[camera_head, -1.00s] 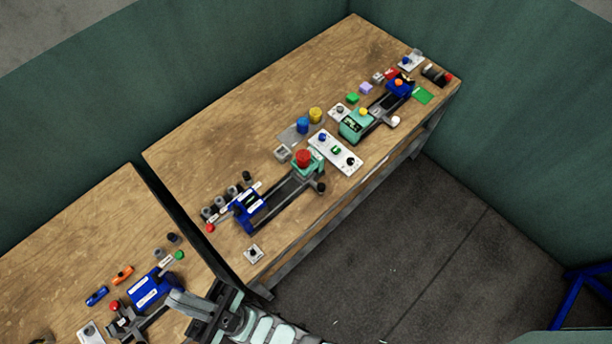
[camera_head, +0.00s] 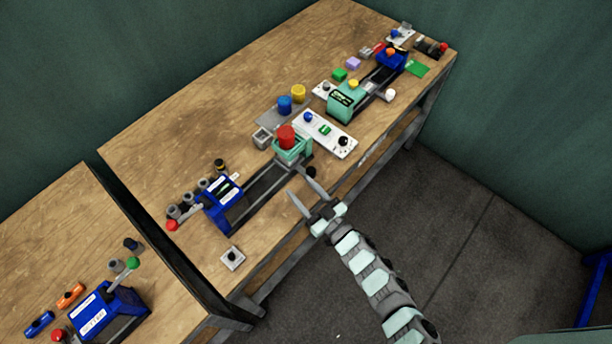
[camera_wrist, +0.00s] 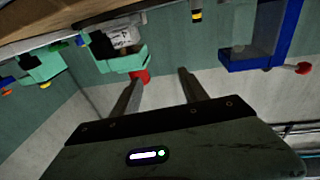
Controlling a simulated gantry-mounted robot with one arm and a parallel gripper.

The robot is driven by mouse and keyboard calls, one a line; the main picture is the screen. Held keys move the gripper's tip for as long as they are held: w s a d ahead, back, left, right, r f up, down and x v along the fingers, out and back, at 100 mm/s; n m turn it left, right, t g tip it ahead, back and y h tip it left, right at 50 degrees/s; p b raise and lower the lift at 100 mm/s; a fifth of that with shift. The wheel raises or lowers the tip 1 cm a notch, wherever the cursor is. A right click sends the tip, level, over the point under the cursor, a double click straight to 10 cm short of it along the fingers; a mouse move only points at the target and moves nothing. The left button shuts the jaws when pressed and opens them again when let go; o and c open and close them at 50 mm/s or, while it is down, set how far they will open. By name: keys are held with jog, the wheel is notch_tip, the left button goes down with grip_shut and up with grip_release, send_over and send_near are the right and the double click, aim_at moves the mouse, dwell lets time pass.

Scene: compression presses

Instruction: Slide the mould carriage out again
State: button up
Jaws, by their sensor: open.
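A teal carriage (camera_head: 292,151) carries a red cylinder (camera_head: 287,134) and sits at the right end of a dark rail (camera_head: 262,191). A blue press frame (camera_head: 222,206) stands at the rail's left end, with the carriage apart from it. My gripper (camera_head: 296,180) is open and empty, above the bench's front edge and close to the carriage's near side. A black knob (camera_head: 310,172) is beside the fingers. In the wrist view, the red cylinder (camera_wrist: 141,76) shows beyond the left finger, with the blue frame (camera_wrist: 250,58) to the right.
A white panel with buttons (camera_head: 326,133) lies right of the carriage. A second teal unit (camera_head: 345,103) and a blue block (camera_head: 391,62) share another rail farther right. A small button box (camera_head: 233,257) sits near the front edge. Floor in front is free.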

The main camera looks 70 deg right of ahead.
jog(key=s+d+f+m+g+h+b, duration=0.1)
jog(key=s+d+f+g, duration=0.1)
jog(key=s+d+f, duration=0.35)
send_near(297, 164)
jog(key=w+d+r, duration=0.2)
jog(key=w+d, duration=0.1)
jog(key=w+d+r, duration=0.1)
jog(key=w+d, duration=0.1)
jog(key=shift+b, duration=0.3)
jog(key=shift+s, duration=0.1)
jog(key=shift+c, duration=0.5)
jog(key=shift+r, duration=0.1)
grip_shut()
dwell(0.3)
